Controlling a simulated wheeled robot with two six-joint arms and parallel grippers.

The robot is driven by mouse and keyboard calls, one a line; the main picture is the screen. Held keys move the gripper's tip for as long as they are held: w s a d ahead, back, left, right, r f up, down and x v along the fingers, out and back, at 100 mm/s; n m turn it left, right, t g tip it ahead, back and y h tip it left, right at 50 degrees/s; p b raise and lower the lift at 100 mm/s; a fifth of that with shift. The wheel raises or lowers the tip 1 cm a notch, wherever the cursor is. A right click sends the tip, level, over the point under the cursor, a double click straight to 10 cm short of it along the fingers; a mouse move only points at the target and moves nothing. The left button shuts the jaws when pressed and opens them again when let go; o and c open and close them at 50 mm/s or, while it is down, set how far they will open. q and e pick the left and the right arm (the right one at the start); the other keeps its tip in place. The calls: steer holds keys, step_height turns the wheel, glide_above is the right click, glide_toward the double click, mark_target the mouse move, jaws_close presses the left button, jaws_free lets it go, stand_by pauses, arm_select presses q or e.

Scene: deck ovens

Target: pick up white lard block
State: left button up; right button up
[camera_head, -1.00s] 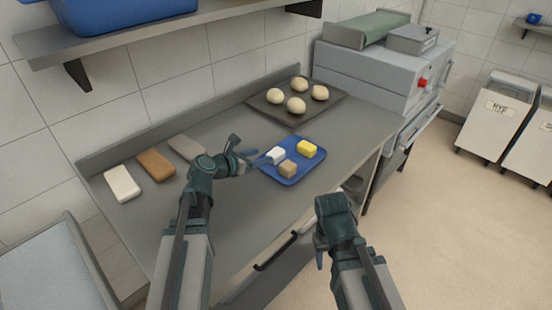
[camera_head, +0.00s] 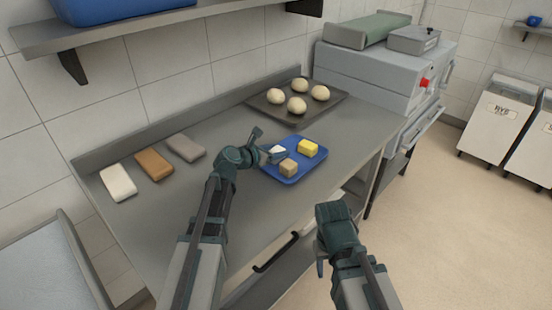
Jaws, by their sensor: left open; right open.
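The white lard block (camera_head: 279,148) sits on a blue tray (camera_head: 287,180) on the steel counter, beside a yellow block (camera_head: 308,147) and a tan block (camera_head: 288,167). My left gripper (camera_head: 264,146) is open at the tray's left edge. One finger points up and away from the tray; the other reaches to the white block and partly covers it. I cannot tell whether that finger touches the block. My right gripper (camera_head: 320,262) is open and empty, low in front of the counter and away from the tray.
A dark tray (camera_head: 318,107) with several dough balls stands behind the blue tray. White, brown and grey slabs (camera_head: 154,164) lie at the counter's left. A grey machine (camera_head: 370,72) stands at the far right end.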

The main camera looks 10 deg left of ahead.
mark_target(277, 150)
arm_select(q)
steer(key=shift+c, duration=0.4)
jaws_close()
steer(key=shift+r, duration=0.15)
step_height(277, 150, up, 10)
steer(key=p, duration=1)
